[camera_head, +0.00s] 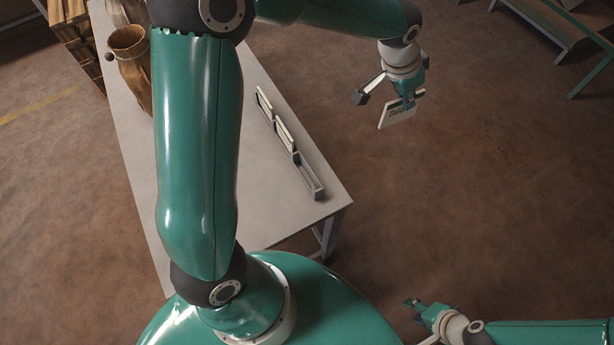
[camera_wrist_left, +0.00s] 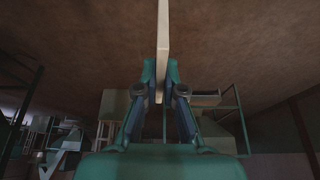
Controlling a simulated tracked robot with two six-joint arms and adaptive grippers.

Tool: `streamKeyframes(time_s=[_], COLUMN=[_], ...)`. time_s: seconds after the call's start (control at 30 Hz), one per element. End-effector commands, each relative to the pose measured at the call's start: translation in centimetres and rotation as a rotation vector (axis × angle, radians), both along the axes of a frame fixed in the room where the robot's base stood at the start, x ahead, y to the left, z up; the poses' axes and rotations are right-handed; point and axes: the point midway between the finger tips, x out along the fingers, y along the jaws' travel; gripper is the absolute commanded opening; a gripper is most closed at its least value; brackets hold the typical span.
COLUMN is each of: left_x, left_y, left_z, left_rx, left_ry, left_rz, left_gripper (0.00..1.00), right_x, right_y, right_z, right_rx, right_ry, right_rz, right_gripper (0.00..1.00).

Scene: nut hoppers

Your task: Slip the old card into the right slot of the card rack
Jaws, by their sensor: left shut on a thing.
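My left gripper (camera_head: 407,101) is shut on a pale card with dark lettering, the old card (camera_head: 396,115). It holds the card over the floor, to the right of the table and clear of it. In the left wrist view the card (camera_wrist_left: 163,45) shows edge-on between the fingertips (camera_wrist_left: 160,85). The card rack (camera_head: 312,180) is a long, narrow grey holder near the table's right edge. Pale cards (camera_head: 285,135) stand in its far and middle parts. Its near end, the right slot, looks empty. My right gripper (camera_head: 419,308) is low over the floor; its finger opening is unclear.
The grey table (camera_head: 270,205) has bare surface around the rack. A brown jug-like vessel (camera_head: 130,55) stands at its far left. Wooden crates (camera_head: 75,35) are beyond the table, and a metal-framed bench (camera_head: 545,25) is at the top right. Open floor surrounds the held card.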

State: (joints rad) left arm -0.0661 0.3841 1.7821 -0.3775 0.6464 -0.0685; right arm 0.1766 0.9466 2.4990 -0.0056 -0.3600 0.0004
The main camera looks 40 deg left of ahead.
Motion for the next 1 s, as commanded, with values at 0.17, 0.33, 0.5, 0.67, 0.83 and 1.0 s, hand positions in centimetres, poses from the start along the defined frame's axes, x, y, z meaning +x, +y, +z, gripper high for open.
streamKeyframes(time_s=[0.17, 0.33, 0.5, 0.67, 0.83, 1.0], left_x=[-1.4, -4.0, -7.5, -11.5, -15.3, -17.5], left_y=[2.4, 5.2, 7.8, 9.8, 10.9, 11.2], left_z=[-0.8, -1.4, -1.8, -1.8, -1.0, -0.4], left_rx=[-0.001, -0.003, -0.004, -0.002, 0.001, -0.001], left_ry=[-0.002, -0.001, -0.003, -0.004, -0.006, -0.004], left_rz=[-0.112, -0.317, -0.606, -0.95, -1.285, -1.473], left_gripper=[0.0, 0.0, 0.0, 0.0, 0.0, 0.0], right_x=[0.0, 0.0, 0.0, 0.0, 0.0, 0.0], right_y=[0.0, 0.0, 0.0, 0.0, 0.0, 0.0], right_z=[-1.4, -3.0, -5.0, -7.2, -9.0, -9.7], right_rx=[0.0, 0.0, 0.0, 0.0, 0.0, 0.0], right_ry=[0.0, 0.0, 0.0, 0.0, 0.0, 0.0], right_rz=[0.0, 0.0, 0.0, 0.0, 0.0, 0.0], right_gripper=[0.37, 0.37, 0.37, 0.37, 0.37, 0.37])
